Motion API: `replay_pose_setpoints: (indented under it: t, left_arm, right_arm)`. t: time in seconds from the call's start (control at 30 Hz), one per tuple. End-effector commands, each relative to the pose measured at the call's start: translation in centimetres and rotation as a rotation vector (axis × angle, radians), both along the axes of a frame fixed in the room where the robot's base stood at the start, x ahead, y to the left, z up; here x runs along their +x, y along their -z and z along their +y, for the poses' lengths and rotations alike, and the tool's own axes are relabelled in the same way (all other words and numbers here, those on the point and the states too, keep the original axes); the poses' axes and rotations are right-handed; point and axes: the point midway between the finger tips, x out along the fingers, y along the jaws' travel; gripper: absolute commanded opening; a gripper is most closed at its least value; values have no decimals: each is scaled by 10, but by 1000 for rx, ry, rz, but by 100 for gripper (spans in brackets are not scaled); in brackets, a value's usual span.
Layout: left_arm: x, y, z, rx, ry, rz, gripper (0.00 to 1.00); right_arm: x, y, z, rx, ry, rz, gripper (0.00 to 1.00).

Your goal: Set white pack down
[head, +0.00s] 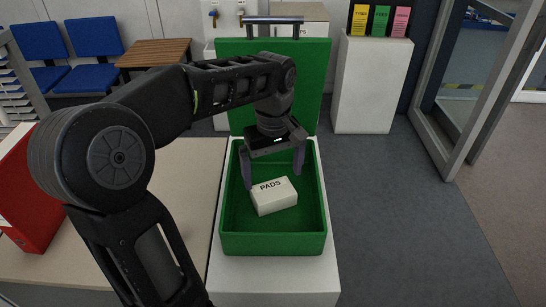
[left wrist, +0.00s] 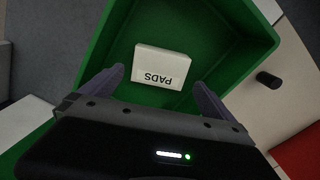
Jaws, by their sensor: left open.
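My left gripper (head: 273,180) points down into the case, above and around the pack, with one finger on each side. It is open, and in the left wrist view (left wrist: 160,83) gaps show between the fingers and the pack. My right gripper is not in view.
The case stands on a white pedestal (head: 275,278), its lid (head: 318,85) raised at the back. A beige table (head: 187,180) with a red binder (head: 35,200) is at the left. A white stand (head: 368,90) holds yellow, green and pink boxes. Floor at the right is clear.

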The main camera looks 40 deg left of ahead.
Motion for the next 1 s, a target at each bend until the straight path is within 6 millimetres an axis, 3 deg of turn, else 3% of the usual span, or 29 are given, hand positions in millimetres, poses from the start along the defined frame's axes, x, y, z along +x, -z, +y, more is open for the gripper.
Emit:
replay_pose_setpoints:
  t: [0.13, 0.3, 1.0]
  left_arm:
    - [1, -30, 0, 0, 0, -4, 100]
    - [0, -47, 0, 1, 0, 0, 100]
    - [0, -49, 0, 0, 0, 1, 100]
  right_arm:
    - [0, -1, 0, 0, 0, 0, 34]
    - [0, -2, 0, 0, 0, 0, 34]
    - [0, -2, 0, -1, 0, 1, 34]
